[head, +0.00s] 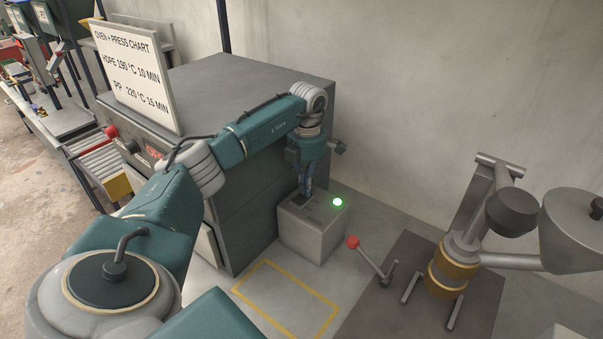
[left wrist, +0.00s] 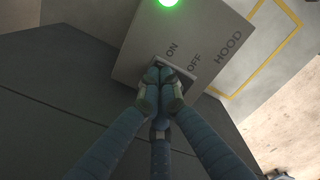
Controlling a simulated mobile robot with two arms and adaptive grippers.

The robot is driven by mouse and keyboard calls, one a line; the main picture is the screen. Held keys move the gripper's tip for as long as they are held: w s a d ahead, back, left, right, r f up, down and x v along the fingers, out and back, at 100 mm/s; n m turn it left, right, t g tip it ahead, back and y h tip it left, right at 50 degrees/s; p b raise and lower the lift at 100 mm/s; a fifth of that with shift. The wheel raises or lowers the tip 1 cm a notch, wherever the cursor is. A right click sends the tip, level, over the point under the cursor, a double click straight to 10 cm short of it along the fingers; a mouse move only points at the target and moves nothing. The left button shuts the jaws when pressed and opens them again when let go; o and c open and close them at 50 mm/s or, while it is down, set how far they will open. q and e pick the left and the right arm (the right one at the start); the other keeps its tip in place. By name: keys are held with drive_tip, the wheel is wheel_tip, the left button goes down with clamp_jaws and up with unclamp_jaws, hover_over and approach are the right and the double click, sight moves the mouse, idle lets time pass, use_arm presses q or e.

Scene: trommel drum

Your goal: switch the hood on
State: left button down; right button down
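The hood switch box (head: 318,232) is a grey block on the bench beside the oven. In the left wrist view, the box (left wrist: 205,25) carries the labels ON, OFF and HOOD. A green lamp (head: 337,202) glows on its top; the lamp also shows in the left wrist view (left wrist: 168,2). My left gripper (left wrist: 165,78) has its fingertips together, down at the switch (left wrist: 190,77) near the ON and OFF labels. The fingertips hide most of the switch, so its tilt is unclear. In the head view the left gripper (head: 305,195) points down onto the box. My right gripper is out of view.
The large grey oven (head: 235,85) with a chart sign (head: 135,70) stands left of the box. A red-knobbed lever (head: 353,242) and a metal press-like stand (head: 455,262) are to the right. A yellow outlined area (head: 285,300) in front is empty.

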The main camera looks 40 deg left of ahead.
use_arm(q)
drive_tip(key=shift+f, duration=0.1)
drive_tip(key=shift+a+r+p, duration=0.15)
drive_tip(key=shift+r+p, duration=0.45)
drive_tip(key=shift+r, duration=0.1)
drive_tip(key=shift+a+r+p, duration=0.15)
drive_tip(key=shift+r+p, duration=0.45)
drive_tip(key=shift+r, duration=0.1)
wheel_tip(320, 180, up, 2)
drive_tip(key=shift+d+r+p, duration=0.1)
drive_tip(key=shift+d+p, duration=0.05)
drive_tip(key=shift+p, duration=0.6)
drive_tip(key=shift+r+p, duration=0.75)
drive_tip(key=shift+r, duration=0.25)
drive_tip(key=shift+f, duration=0.1)
